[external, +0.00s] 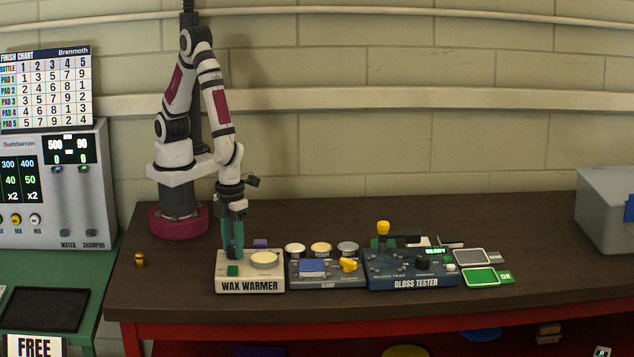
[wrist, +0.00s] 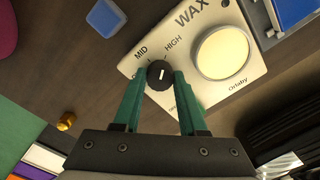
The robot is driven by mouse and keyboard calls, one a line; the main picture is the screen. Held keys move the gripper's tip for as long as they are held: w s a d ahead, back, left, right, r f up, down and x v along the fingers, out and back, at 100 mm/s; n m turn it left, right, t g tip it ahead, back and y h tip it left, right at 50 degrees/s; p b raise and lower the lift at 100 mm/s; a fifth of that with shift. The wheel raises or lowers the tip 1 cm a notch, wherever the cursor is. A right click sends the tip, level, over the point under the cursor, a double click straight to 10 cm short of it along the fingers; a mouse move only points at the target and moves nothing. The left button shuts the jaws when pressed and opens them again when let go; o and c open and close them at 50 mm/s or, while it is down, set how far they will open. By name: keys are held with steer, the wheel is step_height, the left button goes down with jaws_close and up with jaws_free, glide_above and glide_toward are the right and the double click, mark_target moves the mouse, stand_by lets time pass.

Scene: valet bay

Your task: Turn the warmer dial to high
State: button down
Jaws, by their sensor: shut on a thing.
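The wax warmer (external: 250,285) is a cream box with a round pale pot, at the front left of the bench. In the wrist view the warmer (wrist: 140,62) shows its black dial (wrist: 160,75) with a short white mark. The mark points up in the picture, between the printed words MID and HIGH. My gripper (wrist: 158,80) has its teal fingers on both sides of the dial, shut on it.
A blue clamp unit (external: 325,273) and the gloss tester (external: 412,270) stand close to the right of the warmer. A small brass piece (external: 140,260) stands on the bench to the left. Bare bench lies between it and the warmer.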

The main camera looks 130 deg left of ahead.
stand_by(0.3)
steer(key=shift+c, duration=2.3)
jaws_free()
step_height(320, 180, up, 16)
steer(key=shift+f, duration=0.1)
steer(key=w+d+f+n+g+y, duration=0.1)
steer(key=w+d+n+y, duration=0.1)
steer(key=d+n+y, duration=0.3)
steer(key=shift+m+h, duration=0.4)
steer(key=shift+m, duration=0.4)
steer(key=x, duration=1)
steer(key=d+x, duration=0.1)
steer(key=x, duration=0.4)
steer(key=shift+s+f, duration=0.25)
steer(key=shift+f, duration=0.15)
